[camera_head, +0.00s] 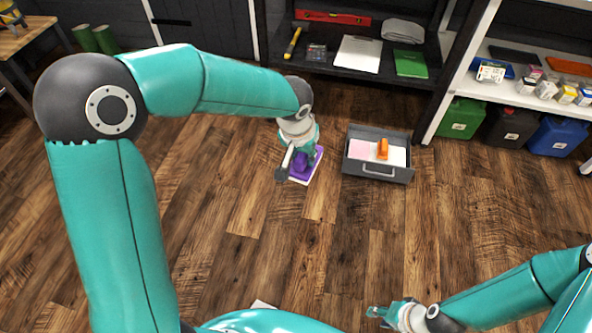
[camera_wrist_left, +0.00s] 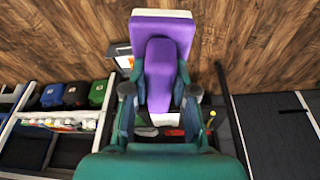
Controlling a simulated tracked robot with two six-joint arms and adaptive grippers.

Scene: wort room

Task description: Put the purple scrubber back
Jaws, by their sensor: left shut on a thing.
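The purple scrubber (camera_head: 304,164) has a purple handle and block with a whitish pad. My left gripper (camera_head: 300,153) is shut on its handle and holds it left of the grey open tray (camera_head: 378,172). In the left wrist view the scrubber (camera_wrist_left: 164,48) sits between the fingers of my left gripper (camera_wrist_left: 160,93). The tray holds an orange-handled scrubber (camera_head: 382,149) with a white pad and a flat pink piece (camera_head: 361,147). My right gripper (camera_head: 380,312) is at the bottom, away from these things; its finger opening is unclear.
A dark shelf (camera_head: 340,77) behind holds a red level (camera_head: 333,18), a green book (camera_head: 410,63) and other items. A shelf at right holds small boxes, with green (camera_head: 461,118), black and blue (camera_head: 558,137) containers below. The wooden floor in front is largely clear.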

